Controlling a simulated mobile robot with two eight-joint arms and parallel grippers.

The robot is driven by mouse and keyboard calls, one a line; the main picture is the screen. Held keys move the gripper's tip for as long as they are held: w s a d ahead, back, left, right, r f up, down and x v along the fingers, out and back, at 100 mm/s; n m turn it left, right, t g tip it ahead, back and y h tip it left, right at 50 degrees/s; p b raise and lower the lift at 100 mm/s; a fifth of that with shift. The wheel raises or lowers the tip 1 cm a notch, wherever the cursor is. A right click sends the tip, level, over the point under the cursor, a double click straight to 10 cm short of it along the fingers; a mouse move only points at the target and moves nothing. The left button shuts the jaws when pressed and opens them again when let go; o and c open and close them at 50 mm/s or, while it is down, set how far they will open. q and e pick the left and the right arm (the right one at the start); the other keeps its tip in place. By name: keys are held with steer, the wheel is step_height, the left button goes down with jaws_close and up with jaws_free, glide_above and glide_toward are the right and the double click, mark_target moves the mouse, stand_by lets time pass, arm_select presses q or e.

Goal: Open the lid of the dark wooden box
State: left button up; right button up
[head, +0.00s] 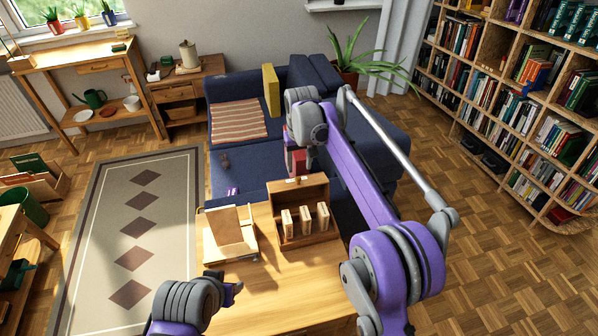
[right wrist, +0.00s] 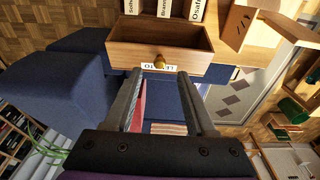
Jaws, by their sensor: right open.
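The dark wooden box (head: 306,240) stands on the light wooden table with several upright pale blocks (head: 305,220) inside. Its lid (head: 312,192) appears raised, standing upright along the far side. In the right wrist view the hollow inside of the lid (right wrist: 160,38) shows, with a brass knob (right wrist: 159,60) and a partly hidden white label (right wrist: 157,68) on its near edge. My right gripper (right wrist: 159,73) is open, its fingertips close to that edge, either side of the knob; contact is unclear. My left gripper (head: 232,293) is low in the head view, its jaws unclear.
A pale wooden stand (head: 228,235) with an upright board is left of the box. The blue sofa (head: 235,160) is behind the table (head: 265,290). Bookshelves (head: 535,100) line the right. The table's front is mostly clear.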

steer(key=r, duration=0.5)
steer(key=shift+s+r, duration=0.2)
steer(key=shift+s, duration=0.05)
steer(key=shift+c, duration=0.2)
steer(key=shift+n+t+y, duration=0.5)
steer(key=shift+n+t, duration=0.2)
steer(key=w+f, duration=0.1)
steer(key=w, duration=0.1)
steer(key=w+a+f, duration=0.1)
steer(key=shift+w+a+f+b, duration=0.2)
steer(key=shift+w+b, duration=0.1)
steer(key=shift+w, duration=0.1)
steer(key=c, duration=0.7)
steer(key=shift+w+a+t, duration=0.15)
steer(key=shift+w+t, duration=0.15)
steer(key=shift+w, duration=0.05)
jaws_close()
steer(key=x, duration=1)
steer(key=shift+s+d+r, duration=0.1)
steer(key=shift+s+d, duration=0.15)
steer(key=shift+s, duration=0.35)
steer(key=shift+s+d+r, duration=0.1)
steer(key=shift+s+d, duration=0.2)
steer(key=shift+s, duration=0.3)
steer(key=shift+s+d, duration=0.25)
steer(key=shift+s, duration=0.35)
